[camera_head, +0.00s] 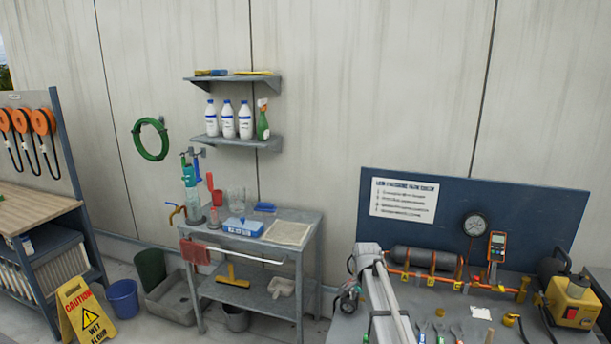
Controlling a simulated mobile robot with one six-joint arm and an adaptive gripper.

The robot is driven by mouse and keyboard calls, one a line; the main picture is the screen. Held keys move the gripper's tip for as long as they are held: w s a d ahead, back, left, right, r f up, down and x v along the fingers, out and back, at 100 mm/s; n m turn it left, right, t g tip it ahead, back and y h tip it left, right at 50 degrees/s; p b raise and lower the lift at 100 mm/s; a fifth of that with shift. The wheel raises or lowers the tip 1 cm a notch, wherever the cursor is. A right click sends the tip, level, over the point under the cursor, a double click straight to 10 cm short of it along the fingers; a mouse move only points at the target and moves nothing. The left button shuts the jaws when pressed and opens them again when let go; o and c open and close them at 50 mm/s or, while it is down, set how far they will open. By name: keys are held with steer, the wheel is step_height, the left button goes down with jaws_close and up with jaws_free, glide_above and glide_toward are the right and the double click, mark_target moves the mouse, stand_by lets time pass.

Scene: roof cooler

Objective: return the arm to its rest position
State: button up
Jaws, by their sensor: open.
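My arm shows at the bottom, right of the middle, as a pale grey link rising to a joint in front of the workbench. I cannot make out my gripper or its fingertips in this view. No object is seen held by the arm. The grey workbench top (455,310) lies around and beyond the arm, with a dark blue back panel (520,215) behind it.
On the bench are a dark cylinder with orange pipework (425,259), a gauge (475,225), an orange meter (496,245), a yellow pump (573,302) and several small tools. Left stand a metal cart (306,243) and a wet-floor sign (84,312).

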steer(key=s+f+n+b, duration=0.4)
steer(key=s+n, duration=0.1)
steer(key=s, duration=0.7)
steer(key=s+f+n+b, duration=0.3)
steer(key=s+f+n, duration=0.1)
steer(key=s, duration=0.8)
steer(key=shift+a+n+b, duration=0.35)
steer(key=shift+n+b, duration=0.05)
steer(key=shift+n, duration=0.3)
steer(key=shift+f, duration=0.1)
steer(key=c, duration=0.5)
